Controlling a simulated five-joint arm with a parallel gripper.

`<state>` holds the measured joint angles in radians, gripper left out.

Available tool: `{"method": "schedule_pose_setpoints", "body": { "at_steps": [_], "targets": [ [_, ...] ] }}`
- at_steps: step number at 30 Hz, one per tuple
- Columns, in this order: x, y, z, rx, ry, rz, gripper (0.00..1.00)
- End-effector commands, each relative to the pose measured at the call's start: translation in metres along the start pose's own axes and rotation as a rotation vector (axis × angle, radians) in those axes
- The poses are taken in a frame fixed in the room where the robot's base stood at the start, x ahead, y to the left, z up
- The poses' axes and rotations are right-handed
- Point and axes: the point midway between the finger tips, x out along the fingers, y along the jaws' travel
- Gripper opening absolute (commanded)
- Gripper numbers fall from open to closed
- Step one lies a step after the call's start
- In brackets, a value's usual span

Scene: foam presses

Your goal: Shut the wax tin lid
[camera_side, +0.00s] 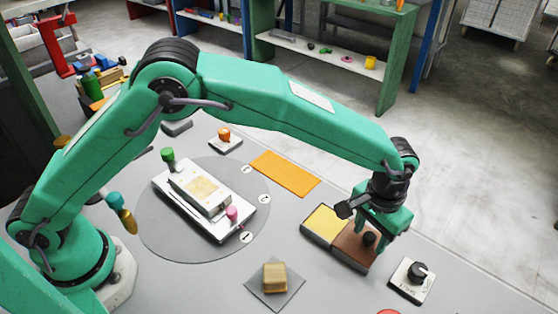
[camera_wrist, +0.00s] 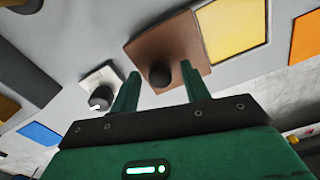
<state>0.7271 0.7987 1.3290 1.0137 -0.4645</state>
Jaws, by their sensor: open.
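The wax tin (camera_side: 324,224) is open and shows its yellow wax. It also shows in the wrist view (camera_wrist: 230,27). Its brown lid (camera_side: 350,250) lies folded back flat beside the tin, and shows in the wrist view (camera_wrist: 185,35). A round black knob (camera_side: 369,238) stands on the lid; it shows in the wrist view (camera_wrist: 160,75). My gripper (camera_side: 374,230) is over the lid, fingers pointing down. In the wrist view my open fingers (camera_wrist: 160,72) stand either side of the knob, with gaps showing. I cannot tell whether they touch it.
A dial on a white plate (camera_side: 405,286) stands right of the lid. A tan block (camera_side: 275,276) sits on a grey plate in front. A grey disc (camera_side: 160,240) bearing a white press plate is at left. An orange mat (camera_side: 285,172) lies behind the tin.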

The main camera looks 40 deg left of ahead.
Motion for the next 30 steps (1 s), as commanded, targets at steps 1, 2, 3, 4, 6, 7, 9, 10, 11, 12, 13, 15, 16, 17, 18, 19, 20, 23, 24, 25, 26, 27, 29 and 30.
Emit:
{"method": "schedule_pose_setpoints", "body": {
  "at_steps": [1,2,3,4,6,7,9,10,11,12,13,15,16,17,18,19,20,23,24,25,26,27,29,30],
  "targets": [
    [0.000,0.000,0.000,0.000,0.000,0.000,0.46],
    [0.000,0.000,0.000,0.000,0.000,0.000,0.46],
    [0.000,0.000,0.000,0.000,0.000,0.000,0.46],
    [0.000,0.000,0.000,0.000,0.000,0.000,0.44],
    [0.000,0.000,0.000,0.000,0.000,0.000,0.31],
    [0.000,0.000,0.000,0.000,0.000,0.000,0.25],
    [0.000,0.000,0.000,0.000,0.000,0.000,0.11],
    [0.000,0.000,0.000,0.000,0.000,0.000,0.05],
    [0.000,0.000,0.000,0.000,0.000,0.000,0.00],
    [0.000,0.000,0.000,0.000,0.000,0.000,0.00],
    [0.000,0.000,0.000,0.000,0.000,0.000,0.00],
    [0.000,0.000,0.000,0.000,0.000,0.000,0.00],
    [0.000,-0.001,0.000,0.000,0.000,0.000,0.00],
    [0.000,-0.001,0.000,0.000,0.000,0.000,0.00],
    [0.000,-0.003,0.001,-0.001,-0.001,0.000,0.00],
    [0.000,-0.004,0.001,-0.001,-0.001,0.000,0.00],
    [0.000,-0.006,0.001,-0.002,-0.001,0.000,0.00],
    [-0.001,-0.017,0.003,-0.004,-0.001,0.000,0.00],
    [-0.001,-0.022,0.004,-0.003,-0.001,0.000,0.00],
    [-0.001,-0.026,0.006,-0.003,-0.001,-0.001,0.00],
    [-0.001,-0.030,0.007,-0.004,-0.001,0.000,0.00],
    [-0.001,-0.037,0.008,-0.005,0.000,0.000,0.00],
    [-0.001,-0.046,0.011,-0.004,-0.001,0.000,0.00],
    [-0.001,-0.052,0.012,-0.005,0.000,0.000,0.00]
  ]
}}
